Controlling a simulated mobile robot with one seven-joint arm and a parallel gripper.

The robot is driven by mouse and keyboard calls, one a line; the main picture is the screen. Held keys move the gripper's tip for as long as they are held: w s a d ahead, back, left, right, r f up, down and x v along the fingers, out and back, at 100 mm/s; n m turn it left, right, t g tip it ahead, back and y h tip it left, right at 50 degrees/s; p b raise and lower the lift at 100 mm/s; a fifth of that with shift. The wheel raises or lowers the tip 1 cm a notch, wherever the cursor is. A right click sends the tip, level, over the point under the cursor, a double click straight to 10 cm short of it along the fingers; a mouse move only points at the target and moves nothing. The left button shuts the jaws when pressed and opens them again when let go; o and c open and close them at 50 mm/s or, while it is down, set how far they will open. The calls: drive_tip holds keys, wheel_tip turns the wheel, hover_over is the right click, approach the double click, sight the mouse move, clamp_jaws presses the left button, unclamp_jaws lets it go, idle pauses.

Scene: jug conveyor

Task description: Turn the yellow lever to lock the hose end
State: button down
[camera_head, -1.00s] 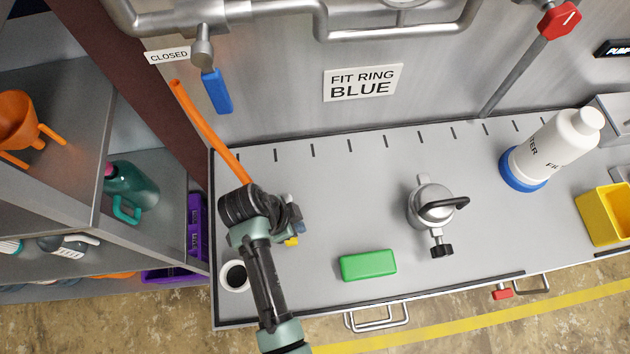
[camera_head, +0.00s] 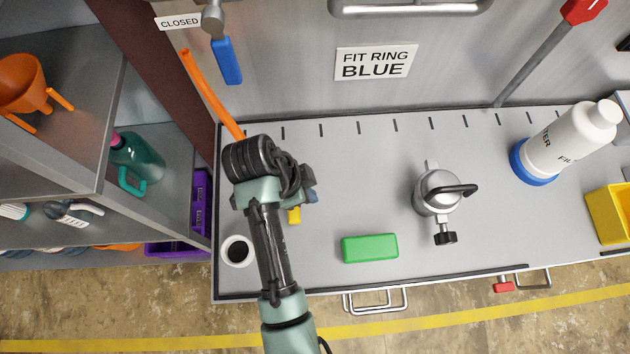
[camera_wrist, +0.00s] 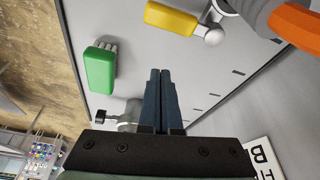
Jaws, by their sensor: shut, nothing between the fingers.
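The yellow lever (camera_wrist: 172,18) shows at the top of the wrist view, beside a rounded metal fitting (camera_wrist: 213,36). In the head view only a small part of the lever (camera_head: 294,215) shows beside my wrist. The orange hose (camera_head: 209,93) runs down behind my wrist, which hides its lower end; in the wrist view the orange hose (camera_wrist: 298,24) meets a grey collar at the top right. My gripper (camera_wrist: 160,72) is shut and empty. Its fingertips appear just below the lever and fitting in the wrist view, with a gap between them.
A green brush (camera_head: 370,247) lies on the bench right of my arm. A metal housing (camera_head: 436,190) with a black knob stands further right. A white mug (camera_head: 237,251) stands left of my forearm. A white filter bottle (camera_head: 568,140) with a blue ring is at the right.

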drive_tip(key=v, duration=0.3)
drive_tip(key=shift+w+r, duration=0.1)
drive_tip(key=shift+r, duration=0.1)
idle(0.4)
drive_tip(key=w+a+r+n+t+y+b, duration=0.1)
drive_tip(key=w+r+n+t+y+b, duration=0.15)
drive_tip(key=w+r+t, duration=0.55)
drive_tip(key=w+r+n+t+b, duration=0.1)
drive_tip(key=w+r+n+t, duration=0.3)
drive_tip(key=r, duration=0.6)
drive_tip(key=w+r+n+t+b, duration=0.1)
drive_tip(key=w+r, duration=0.4)
drive_tip(key=r, duration=0.5)
drive_tip(key=s+d+r+n+t, duration=0.1)
drive_tip(key=s+r+t, duration=0.3)
drive_tip(key=r, duration=0.5)
drive_tip(key=s+d+r+n+t+b, duration=0.1)
drive_tip(key=s+d+r+n+t, duration=0.1)
drive_tip(key=r, duration=0.8)
drive_tip(key=s+d+r+n+t+y+b, duration=0.1)
drive_tip(key=s+r+n+t, duration=0.2)
drive_tip(key=s+r+t, duration=0.4)
wheel_tip(320, 180, up, 3)
drive_tip(key=shift+s+d+r, duration=0.2)
drive_tip(key=shift+s+d, duration=0.05)
drive_tip(key=shift+s, duration=0.4)
